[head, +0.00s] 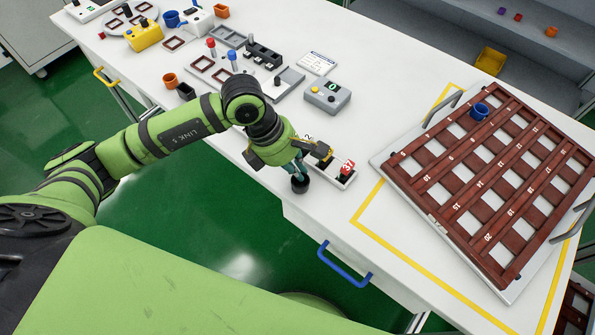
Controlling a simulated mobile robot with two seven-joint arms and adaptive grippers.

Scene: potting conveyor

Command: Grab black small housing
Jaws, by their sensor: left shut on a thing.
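My left gripper (299,173) hangs over the front edge of the white table, left of a small white holder with a red block marked 37. Its teal fingers are shut on a small dark round piece, which looks like a black small housing (300,185). The fingers hide its upper part. Another small black cup-like housing (186,92) stands near the table's front edge, farther left, beside an orange cup (170,80). My right gripper is not in view.
A brown slotted tray (427,194) with a blue cup (480,111) lies on the table at the right. A grey box with a display (328,97) and several fixtures stand behind my arm. The white holder (334,176) is close by the gripper.

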